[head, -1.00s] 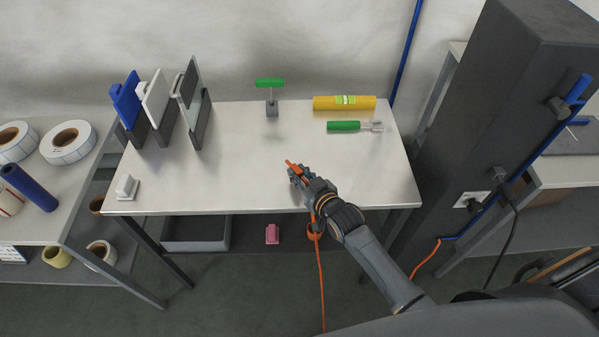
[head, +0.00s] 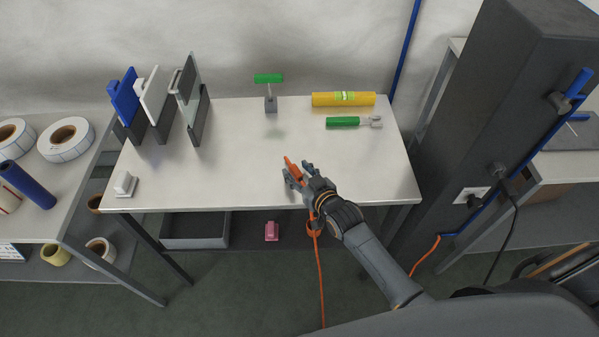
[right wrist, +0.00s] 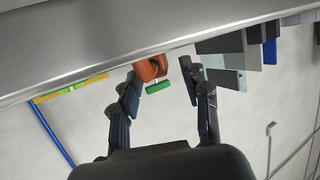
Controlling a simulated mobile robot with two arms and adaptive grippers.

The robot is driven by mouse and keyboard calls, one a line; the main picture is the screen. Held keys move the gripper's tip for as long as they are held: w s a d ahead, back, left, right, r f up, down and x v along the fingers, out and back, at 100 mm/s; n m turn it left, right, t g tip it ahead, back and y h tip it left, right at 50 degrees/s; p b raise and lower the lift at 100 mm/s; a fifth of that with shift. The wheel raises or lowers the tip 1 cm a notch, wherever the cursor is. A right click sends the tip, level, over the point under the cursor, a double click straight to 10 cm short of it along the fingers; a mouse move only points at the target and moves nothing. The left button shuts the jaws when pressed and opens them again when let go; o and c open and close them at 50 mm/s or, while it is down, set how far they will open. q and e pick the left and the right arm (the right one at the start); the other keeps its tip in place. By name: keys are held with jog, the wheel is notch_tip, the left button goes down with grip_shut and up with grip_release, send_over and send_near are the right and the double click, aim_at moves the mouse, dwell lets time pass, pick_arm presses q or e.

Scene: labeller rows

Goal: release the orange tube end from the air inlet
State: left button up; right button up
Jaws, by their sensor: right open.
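The orange tube end (head: 291,163) shows at the front part of the white table, between the spread fingers of my right gripper (head: 299,171). In the right wrist view the orange end (right wrist: 150,68) is close to the left finger of my open gripper (right wrist: 160,92), with a gap to the right finger. The orange tube (head: 319,265) hangs from the hand down toward the floor. I cannot make out the air inlet; the hand covers that area. My left gripper is out of view.
The white table (head: 225,170) is mostly clear in the middle. A green T-handled tool (head: 269,79), a yellow level (head: 343,99) and a green-handled tool (head: 343,122) are at the back. Upright plates (head: 190,95) stand left. A dark column (head: 480,130) stands right.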

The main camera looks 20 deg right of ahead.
jog(key=v, duration=1.2)
